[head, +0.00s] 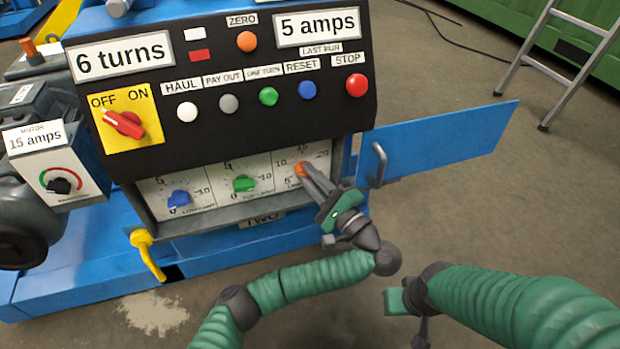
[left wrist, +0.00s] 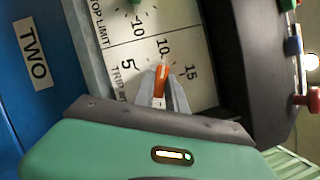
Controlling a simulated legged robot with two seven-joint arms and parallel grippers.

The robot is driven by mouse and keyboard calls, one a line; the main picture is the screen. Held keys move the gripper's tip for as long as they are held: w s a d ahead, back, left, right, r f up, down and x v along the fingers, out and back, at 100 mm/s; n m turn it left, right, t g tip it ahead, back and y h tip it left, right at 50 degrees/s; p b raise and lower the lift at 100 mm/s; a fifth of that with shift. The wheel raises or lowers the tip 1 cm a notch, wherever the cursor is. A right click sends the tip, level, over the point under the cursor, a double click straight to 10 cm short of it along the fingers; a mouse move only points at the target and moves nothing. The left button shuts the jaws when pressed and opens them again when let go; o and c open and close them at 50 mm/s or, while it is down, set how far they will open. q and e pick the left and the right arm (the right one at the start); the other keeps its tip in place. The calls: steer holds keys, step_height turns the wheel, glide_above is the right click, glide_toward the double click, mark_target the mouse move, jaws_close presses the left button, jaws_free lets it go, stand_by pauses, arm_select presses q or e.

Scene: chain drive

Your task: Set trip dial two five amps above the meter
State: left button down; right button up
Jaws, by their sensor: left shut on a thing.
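The orange trip dial (head: 299,169) is the right-hand knob of three in the recessed panel under the console. In the left wrist view the trip dial (left wrist: 161,76) points close to the 10 mark, between 5 and 15. My left gripper (head: 304,172) is shut on the dial; its fingers (left wrist: 164,92) lie either side of it. The motor meter (head: 60,185) at the left is labelled 15 amps. A console display (head: 317,27) reads 5 amps, with a last run label under it. My right gripper (head: 404,301) shows partly at the lower right, away from the panel; its fingers are unclear.
The blue limit knob (head: 179,198) and green limit knob (head: 244,184) sit left of the trip dial. A blue door (head: 445,145) stands open at the right. A yellow handle (head: 148,255) juts out below. A ladder (head: 560,60) stands behind on open floor.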

arm_select(q)
steer(key=shift+f+n+g, duration=0.2)
steer(key=shift+n+g, duration=0.1)
steer(key=shift+n, duration=0.2)
steer(key=c, duration=1.4)
jaws_free()
steer(key=shift+a, duration=0.1)
steer(key=shift+o, duration=0.2)
steer(key=shift+r, duration=0.1)
